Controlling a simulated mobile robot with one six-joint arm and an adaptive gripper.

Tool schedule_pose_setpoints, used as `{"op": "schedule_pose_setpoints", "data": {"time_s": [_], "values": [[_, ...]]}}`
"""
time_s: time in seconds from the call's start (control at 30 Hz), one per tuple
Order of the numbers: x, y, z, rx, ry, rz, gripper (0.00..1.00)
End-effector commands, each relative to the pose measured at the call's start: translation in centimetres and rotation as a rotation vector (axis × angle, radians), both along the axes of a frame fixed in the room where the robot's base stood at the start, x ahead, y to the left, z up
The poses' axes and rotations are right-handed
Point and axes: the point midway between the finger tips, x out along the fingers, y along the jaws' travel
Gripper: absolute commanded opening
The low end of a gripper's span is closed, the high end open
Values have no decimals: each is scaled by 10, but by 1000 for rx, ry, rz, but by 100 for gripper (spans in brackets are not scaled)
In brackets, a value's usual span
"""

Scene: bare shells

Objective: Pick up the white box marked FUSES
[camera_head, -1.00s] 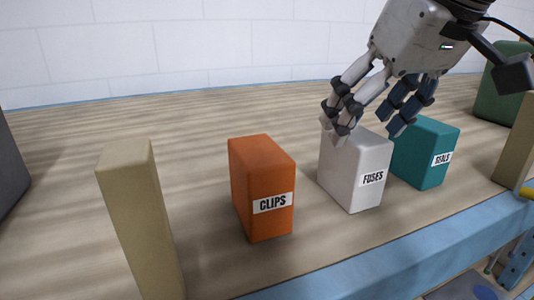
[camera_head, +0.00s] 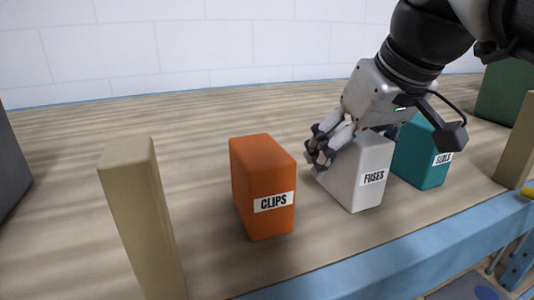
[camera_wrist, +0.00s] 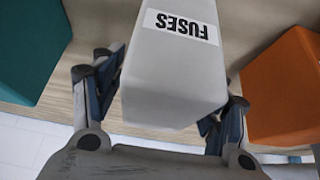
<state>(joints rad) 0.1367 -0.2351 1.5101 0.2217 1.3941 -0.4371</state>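The white box marked FUSES (camera_head: 366,165) stands on the wooden shelf between the orange and teal boxes. In the wrist view the white box (camera_wrist: 172,75) fills the middle, its label upside down. My gripper (camera_wrist: 162,100) is open around it, one finger on each side. A narrow gap shows between the left finger and the box; the right finger is close to the box, and contact cannot be told. In the head view my gripper (camera_head: 350,138) comes down from behind the box, and its far finger is mostly hidden.
The orange CLIPS box (camera_head: 262,185) stands to the left, and the teal SEALS box (camera_head: 418,160) stands close on the right. A tan post (camera_head: 140,205) and a dark green box (camera_head: 505,95) are farther out. The shelf has a blue front edge (camera_head: 400,245).

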Motion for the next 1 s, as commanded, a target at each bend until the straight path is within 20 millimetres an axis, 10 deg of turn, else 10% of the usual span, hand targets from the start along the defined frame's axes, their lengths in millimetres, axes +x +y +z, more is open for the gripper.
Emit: {"op": "schedule_pose_setpoints", "data": {"time_s": [0.7,1.0], "values": [[0,0,0,0,0,0,16],[0,0,3,1,-2,0,16]]}}
